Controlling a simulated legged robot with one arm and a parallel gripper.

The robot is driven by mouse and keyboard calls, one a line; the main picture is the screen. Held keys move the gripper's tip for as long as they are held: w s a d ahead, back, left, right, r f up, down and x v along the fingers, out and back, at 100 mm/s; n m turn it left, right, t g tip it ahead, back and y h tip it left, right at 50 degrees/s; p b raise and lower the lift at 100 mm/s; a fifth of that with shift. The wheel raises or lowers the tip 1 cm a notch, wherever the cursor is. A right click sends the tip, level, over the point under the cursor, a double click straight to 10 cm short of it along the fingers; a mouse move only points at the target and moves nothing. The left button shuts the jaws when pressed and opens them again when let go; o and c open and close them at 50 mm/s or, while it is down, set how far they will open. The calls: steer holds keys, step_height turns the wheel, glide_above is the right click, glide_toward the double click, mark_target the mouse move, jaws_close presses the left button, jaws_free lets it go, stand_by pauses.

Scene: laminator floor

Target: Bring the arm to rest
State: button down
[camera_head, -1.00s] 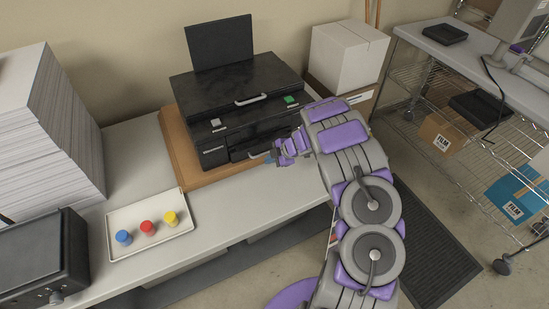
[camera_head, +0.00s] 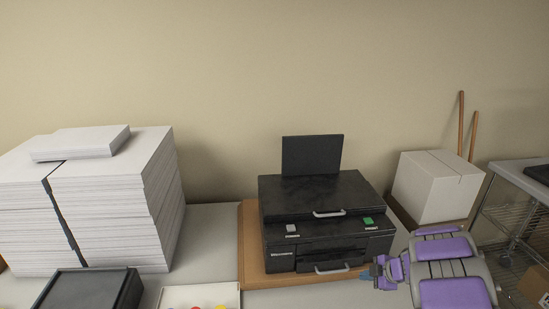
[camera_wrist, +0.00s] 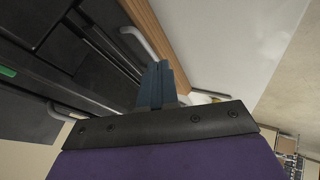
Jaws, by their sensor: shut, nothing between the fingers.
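My gripper (camera_head: 371,273) is at the lower right in the head view, at the end of my purple and grey arm. It is by the front right of the black laminator (camera_head: 315,205), close to its lower front handle (camera_head: 332,268); I cannot tell whether they touch. In the wrist view the blue-grey fingers (camera_wrist: 158,86) are together with nothing between them. The laminator's dark front and handles (camera_wrist: 138,42) lie beyond and to the left of them. The laminator has a grey button and a green button on top and stands on a wooden board (camera_head: 252,262).
Tall paper stacks (camera_head: 110,205) stand at left, behind a black box (camera_head: 88,290). A pale tray (camera_head: 200,294) with coloured knobs is cut off at the bottom. A white box (camera_head: 436,187) and a wire-shelved cart (camera_head: 515,215) are at right. Bare counter lies between paper and board.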

steer(key=w+d+r+m+t+h+b, duration=0.1)
steer(key=w+d+r+m+t+h, duration=0.1)
steer(key=d+r+h, duration=0.3)
steer(key=w+d+r+m+t+h+b, duration=0.1)
steer(key=w+d+r+m+h, duration=0.15)
steer(key=r, duration=0.45)
steer(key=s+r+m+g+h+b, duration=0.25)
steer(key=s+r+m+h, duration=0.25)
steer(key=s+r+m, duration=0.3)
steer(key=s+a+f+m+g+y+b, duration=0.1)
steer(key=s+a+m+g, duration=0.15)
steer(key=s, duration=0.55)
steer(key=s+a+f+m+g+y+b, duration=0.15)
steer(key=s+a, duration=0.25)
steer(key=s, duration=0.5)
steer(key=s+a+f+g+y+b, duration=0.1)
steer(key=s+a+f+g+y, duration=0.1)
steer(key=s+a, duration=0.9)
steer(key=s+a+f+g+y+b, duration=0.1)
steer(key=s+a+f+g+y, duration=0.1)
steer(key=s+a, duration=0.8)
steer(key=shift+s+a+f+g+y+b, duration=0.4)
steer(key=shift+a+f+y, duration=0.4)
steer(key=shift+f, duration=0.6)
steer(key=shift+d, duration=0.1)
